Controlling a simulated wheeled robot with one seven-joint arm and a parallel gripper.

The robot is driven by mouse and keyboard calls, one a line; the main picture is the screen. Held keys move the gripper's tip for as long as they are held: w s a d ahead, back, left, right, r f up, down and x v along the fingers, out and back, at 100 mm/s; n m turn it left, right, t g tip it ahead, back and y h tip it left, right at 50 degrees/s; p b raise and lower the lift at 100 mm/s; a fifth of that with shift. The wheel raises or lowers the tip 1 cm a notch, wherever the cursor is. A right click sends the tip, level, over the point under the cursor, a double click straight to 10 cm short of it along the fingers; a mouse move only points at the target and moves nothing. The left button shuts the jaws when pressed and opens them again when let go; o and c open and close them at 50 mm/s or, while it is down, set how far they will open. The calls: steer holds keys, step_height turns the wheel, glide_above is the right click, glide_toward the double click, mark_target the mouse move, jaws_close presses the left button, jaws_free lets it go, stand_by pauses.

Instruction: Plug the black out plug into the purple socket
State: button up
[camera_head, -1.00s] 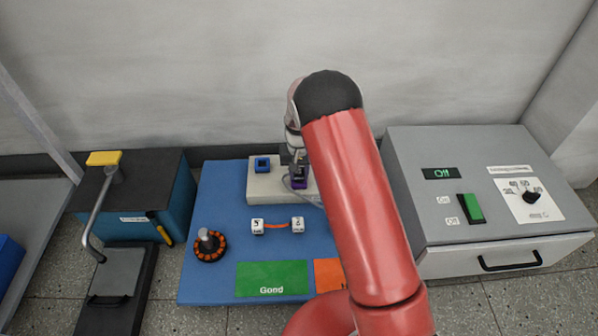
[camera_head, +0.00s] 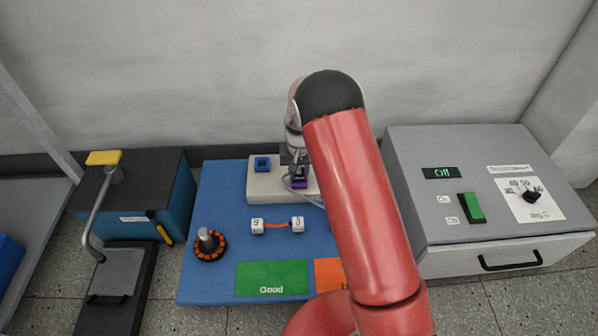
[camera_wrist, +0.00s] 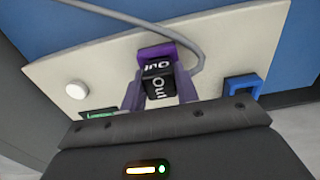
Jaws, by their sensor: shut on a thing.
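The black out plug (camera_wrist: 158,84) shows in the wrist view with white "Out" lettering, held between the two fingers of my gripper (camera_wrist: 158,92). The plug is at the purple socket (camera_wrist: 172,52), and its far end overlaps the socket's opening. I cannot tell how deep it sits. In the head view the purple socket (camera_head: 300,184) shows at the right part of the white block, directly below my gripper (camera_head: 297,166). There the plug is hidden by my gripper and arm.
A blue socket (camera_head: 262,164) sits on the same white block (camera_head: 262,188). A grey cable (camera_wrist: 150,18) loops past the purple socket. On the blue mat (camera_head: 215,280) lie a white two-ended connector (camera_head: 277,226) and an orange-black ring part (camera_head: 209,245). A grey control box (camera_head: 440,215) stands right.

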mark_target(299, 171)
steer(key=o, duration=1.2)
steer(key=shift+r+p, duration=0.65)
steer(key=shift+r, duration=3.2)
steer(key=shift+r, duration=0.1)
